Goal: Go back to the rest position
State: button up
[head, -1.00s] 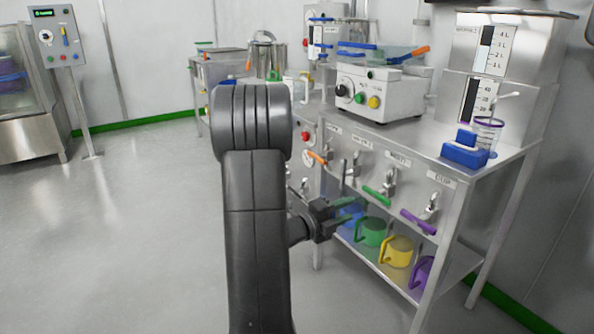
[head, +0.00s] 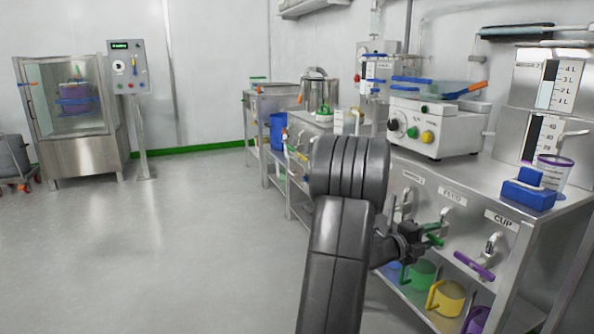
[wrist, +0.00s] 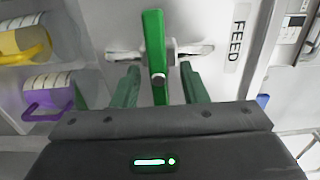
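My gripper (head: 434,234) is at the front of the steel bench, just below the FEED label (head: 452,196). In the wrist view its two green fingers (wrist: 158,88) are apart, with a green valve handle (wrist: 153,40) between them. Gaps show on both sides of the handle, so the gripper is open and holds nothing. The FEED label also shows in the wrist view (wrist: 237,38). In the head view the green handle is hard to tell from the green fingers.
A purple handle (head: 474,266) sits right of my gripper under the CUP label. A green mug (head: 421,274) and a yellow mug (head: 446,297) stand on the lower shelf. A white machine (head: 432,124) and a blue block (head: 528,194) are on top. The floor (head: 170,240) at left is clear.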

jog(key=shift+a, duration=0.1)
jog(key=p+v, duration=0.3)
jog(key=v, duration=1.1)
jog(key=b+x, duration=0.3)
jog(key=x, duration=1.1)
jog(key=shift+d+f, duration=0.15)
jog(key=shift+d, duration=0.2)
jog(key=shift+a+r+n+p, duration=0.2)
jog(key=shift+r+n+p, duration=0.1)
jog(key=shift+n+p, duration=0.15)
jog(key=shift+a+r+n+p, duration=0.1)
jog(key=shift+r+n+p, duration=0.1)
jog(key=shift+n+p, duration=0.7)
jog(key=n+p, duration=0.2)
jog(key=n, duration=0.1)
jog(key=shift+p, duration=0.4)
jog(key=shift+n+p, duration=0.35)
jog(key=shift+p, duration=0.1)
jog(key=shift+f, duration=0.1)
jog(key=shift+a, duration=0.1)
